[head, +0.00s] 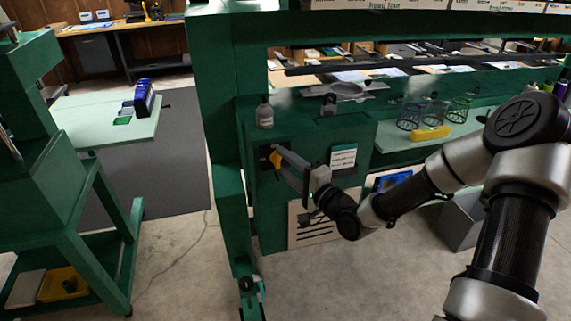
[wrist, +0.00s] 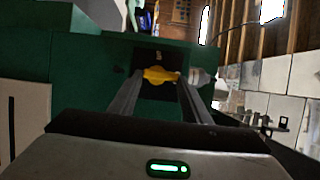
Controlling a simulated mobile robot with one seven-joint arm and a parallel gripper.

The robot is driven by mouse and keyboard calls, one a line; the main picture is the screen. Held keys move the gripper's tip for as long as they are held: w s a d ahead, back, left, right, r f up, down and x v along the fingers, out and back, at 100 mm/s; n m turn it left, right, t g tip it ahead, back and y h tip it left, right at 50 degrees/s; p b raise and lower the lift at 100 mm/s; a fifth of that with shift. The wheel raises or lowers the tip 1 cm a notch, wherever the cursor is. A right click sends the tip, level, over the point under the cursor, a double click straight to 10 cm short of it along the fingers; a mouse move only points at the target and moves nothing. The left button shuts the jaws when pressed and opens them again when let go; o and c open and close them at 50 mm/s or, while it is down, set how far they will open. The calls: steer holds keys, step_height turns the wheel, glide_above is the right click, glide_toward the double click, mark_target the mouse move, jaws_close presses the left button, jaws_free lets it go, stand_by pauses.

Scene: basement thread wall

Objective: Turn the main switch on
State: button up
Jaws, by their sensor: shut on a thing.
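The main switch has a yellow knob (head: 275,160) on a black plate (head: 265,155), set in the front of a green machine box. In the wrist view the yellow knob (wrist: 160,75) lies between the fingertips, wider than tall, with the dark plate around it. My gripper (head: 280,155) reaches from the right to the plate, and it also shows in the wrist view (wrist: 160,82). Its two grey fingers are shut on the yellow knob. The fingers hide part of the knob in the head view.
A grey bottle (head: 264,114) stands on the ledge just above the switch. A white label card (head: 343,157) is right of the switch. A green post (head: 222,130) stands close on the left. Wire baskets (head: 434,110) and a yellow item (head: 430,133) lie on the shelf at right.

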stand_by(0.4)
steer(key=o, duration=1)
steer(key=shift+o, duration=0.2)
steer(key=v, duration=1.7)
steer(key=shift+s+p, duration=0.25)
steer(key=shift+p, duration=0.2)
